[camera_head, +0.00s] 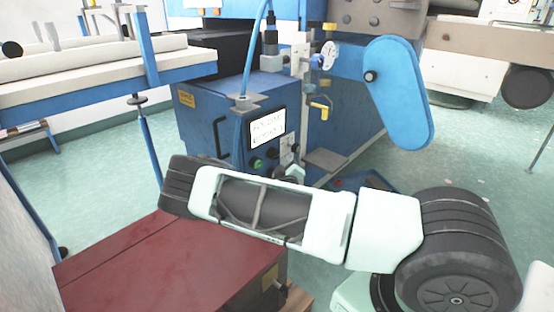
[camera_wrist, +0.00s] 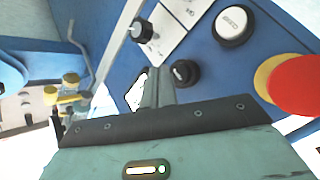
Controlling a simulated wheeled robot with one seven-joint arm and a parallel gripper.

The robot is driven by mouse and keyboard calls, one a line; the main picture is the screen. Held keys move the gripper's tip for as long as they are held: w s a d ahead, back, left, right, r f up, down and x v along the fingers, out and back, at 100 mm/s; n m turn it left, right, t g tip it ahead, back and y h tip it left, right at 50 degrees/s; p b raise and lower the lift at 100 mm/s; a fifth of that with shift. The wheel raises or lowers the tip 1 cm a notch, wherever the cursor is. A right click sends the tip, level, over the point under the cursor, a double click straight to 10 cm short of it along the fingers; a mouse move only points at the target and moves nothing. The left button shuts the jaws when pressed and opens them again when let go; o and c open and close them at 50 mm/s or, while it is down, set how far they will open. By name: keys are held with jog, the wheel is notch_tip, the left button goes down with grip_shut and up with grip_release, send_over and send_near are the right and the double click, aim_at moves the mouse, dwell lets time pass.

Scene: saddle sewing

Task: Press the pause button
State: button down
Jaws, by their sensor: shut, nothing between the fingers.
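A blue control panel (camera_wrist: 215,65) fills the right of the wrist view. On it are a pale round button in a black ring (camera_wrist: 232,23) with lettering too small to read, a black button (camera_wrist: 185,72), and a red mushroom button (camera_wrist: 300,82) on a yellow collar. I cannot tell which one is the pause button. My gripper (camera_wrist: 157,80) is shut and empty, its fingertips close to the panel left of the black button; I cannot tell whether they touch. In the head view the panel (camera_head: 243,150) shows a green button (camera_head: 257,164), and my arm hides its lower part.
In the head view, a lit screen (camera_head: 268,127) sits above the buttons, a blue machine arm (camera_head: 400,95) hangs right, and a dark red-topped box (camera_head: 160,265) stands in front.

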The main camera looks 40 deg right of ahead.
jog(key=shift+w, duration=0.6)
jog(key=shift+w+a, duration=0.1)
jog(key=shift+w, duration=0.05)
dwell(1.6)
jog(key=shift+w, duration=0.25)
jog(key=shift+w+a+b, duration=0.1)
jog(key=shift+w+b, duration=0.35)
jog(key=shift+w, duration=0.1)
dwell(0.9)
jog(key=shift+s, duration=0.1)
jog(key=shift+s+p, duration=0.4)
jog(key=shift+s, duration=0.45)
jog(key=shift+s+d+p, duration=0.25)
jog(key=shift+s+p, duration=0.15)
jog(key=shift+s, duration=0.9)
jog(key=shift+s+d+p, duration=0.2)
jog(key=shift+s+p, duration=0.2)
jog(key=shift+s, duration=0.85)
